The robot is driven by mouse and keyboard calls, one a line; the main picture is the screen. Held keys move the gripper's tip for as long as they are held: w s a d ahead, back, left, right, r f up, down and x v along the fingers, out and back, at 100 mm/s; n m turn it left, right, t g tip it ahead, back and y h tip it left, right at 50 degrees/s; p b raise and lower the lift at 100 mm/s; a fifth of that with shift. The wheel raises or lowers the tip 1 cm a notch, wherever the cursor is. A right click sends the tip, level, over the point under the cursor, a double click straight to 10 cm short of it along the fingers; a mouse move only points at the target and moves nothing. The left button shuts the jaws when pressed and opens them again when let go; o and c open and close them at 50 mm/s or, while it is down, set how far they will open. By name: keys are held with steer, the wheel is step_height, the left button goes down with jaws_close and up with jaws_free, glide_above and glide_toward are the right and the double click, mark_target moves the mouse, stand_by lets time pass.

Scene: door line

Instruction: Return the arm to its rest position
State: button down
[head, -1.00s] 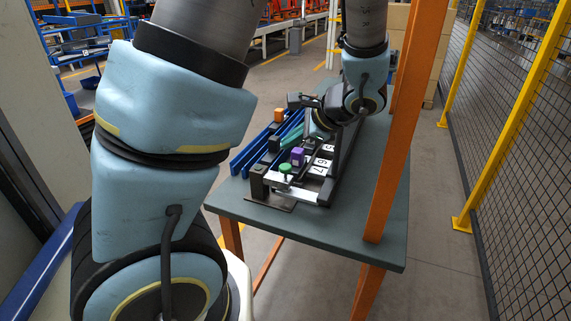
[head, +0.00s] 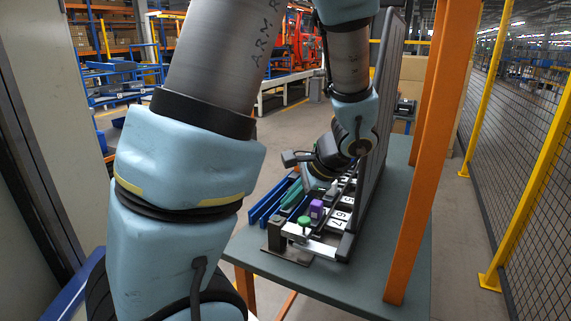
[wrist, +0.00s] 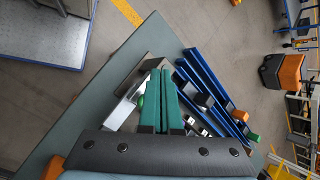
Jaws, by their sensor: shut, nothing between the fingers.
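My gripper (head: 309,184) hangs over the bench in the head view, at the end of my bent arm. In the wrist view its two long teal fingers (wrist: 161,75) lie side by side, closed with nothing between them. Below them is the bench fixture with blue rails (wrist: 215,92), a green knob (wrist: 140,102) and dark blocks. In the head view the fixture also shows a purple block (head: 316,209) and white number labels (head: 337,215). The gripper hides part of the fixture, and I cannot tell the exact gap between them.
The grey-green bench top (head: 400,262) has bare room at its right and front. A tall dark panel (head: 378,110) stands along the fixture, close to my wrist. An orange post (head: 413,170) rises at the bench's right. A yellow-framed mesh fence (head: 530,170) stands farther right.

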steer(key=s+a+n+g+h, duration=0.2)
steer(key=s+a+n+h, duration=0.3)
steer(key=a+n, duration=0.4)
steer(key=shift+a+r+n+h, duration=0.15)
steer(key=shift+r+n+h, duration=0.3)
steer(key=shift+n, duration=2.05)
